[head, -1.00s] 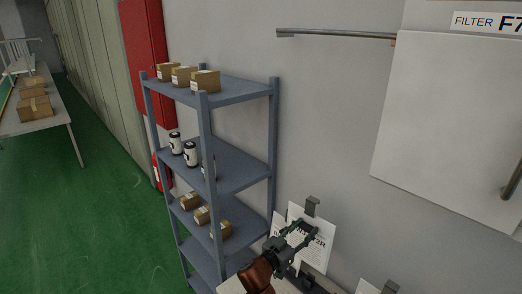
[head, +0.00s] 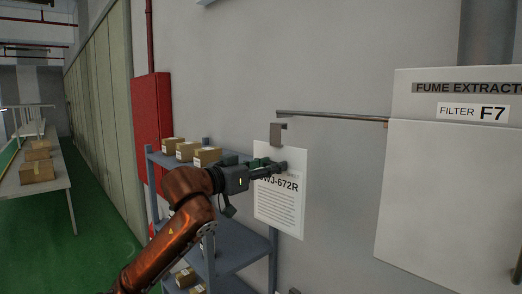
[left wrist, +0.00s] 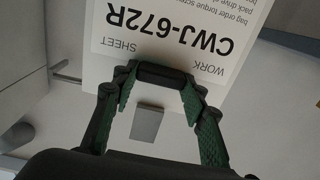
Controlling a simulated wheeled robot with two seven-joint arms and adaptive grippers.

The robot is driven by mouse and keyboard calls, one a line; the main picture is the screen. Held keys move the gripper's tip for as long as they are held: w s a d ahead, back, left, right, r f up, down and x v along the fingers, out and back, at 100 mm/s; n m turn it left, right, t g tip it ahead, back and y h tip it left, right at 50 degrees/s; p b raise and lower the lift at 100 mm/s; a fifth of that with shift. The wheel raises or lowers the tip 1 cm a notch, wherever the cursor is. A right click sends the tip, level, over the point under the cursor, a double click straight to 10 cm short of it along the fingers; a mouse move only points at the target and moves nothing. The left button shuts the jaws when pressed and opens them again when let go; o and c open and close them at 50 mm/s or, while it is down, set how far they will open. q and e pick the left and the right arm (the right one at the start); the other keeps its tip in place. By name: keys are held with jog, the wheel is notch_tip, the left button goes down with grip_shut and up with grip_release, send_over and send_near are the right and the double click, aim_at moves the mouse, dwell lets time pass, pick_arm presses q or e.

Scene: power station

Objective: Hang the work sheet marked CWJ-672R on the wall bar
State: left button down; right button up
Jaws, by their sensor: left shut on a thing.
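The white work sheet marked CWJ-672R (head: 281,208) hangs upright from my left gripper (head: 268,170), which is shut on its upper part. The sheet's print reads upside down in the left wrist view (left wrist: 165,45), where my left gripper (left wrist: 160,74) also shows. A grey hook (head: 278,134) stands above the sheet's top edge; it also shows in the left wrist view (left wrist: 147,122). The wall bar (head: 335,117) runs left from the fume extractor cabinet. The hook appears just below the bar's left end; I cannot tell their depth apart. My right gripper is not in view.
The fume extractor cabinet (head: 450,185) fills the right. A blue-grey shelf rack (head: 240,240) with boxes (head: 207,157) stands behind my left arm. A red wall cabinet (head: 152,120) is further left. Bare wall lies below the bar.

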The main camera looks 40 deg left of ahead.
aim_at(279, 145)
pick_arm(q)
jog(key=s+d+r, duration=0.1)
jog(key=s+r, duration=0.4)
jog(key=shift+h, duration=0.5)
jog(key=shift+w+d+r+p, duration=0.15)
jog(key=shift+w+p, duration=0.85)
jog(key=shift+w, duration=0.45)
jog(key=shift+w+d+r+p, duration=0.1)
jog(key=shift+w+p, duration=0.9)
jog(key=shift+w, duration=0.4)
jog(key=shift+w+d+p, duration=0.1)
jog(key=shift+w+p, duration=1.05)
jog(key=shift+w, duration=0.45)
jog(key=w+f+p, duration=0.2)
jog(key=w+p, duration=0.3)
jog(key=w, duration=0.6)
jog(key=shift+w+d, duration=0.3)
jog(key=shift+d, duration=0.15)
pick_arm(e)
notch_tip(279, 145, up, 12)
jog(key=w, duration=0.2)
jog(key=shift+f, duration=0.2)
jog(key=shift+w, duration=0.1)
pick_arm(q)
jog(key=c, duration=1.1)
grip_release()
jog(key=shift+f, duration=0.1)
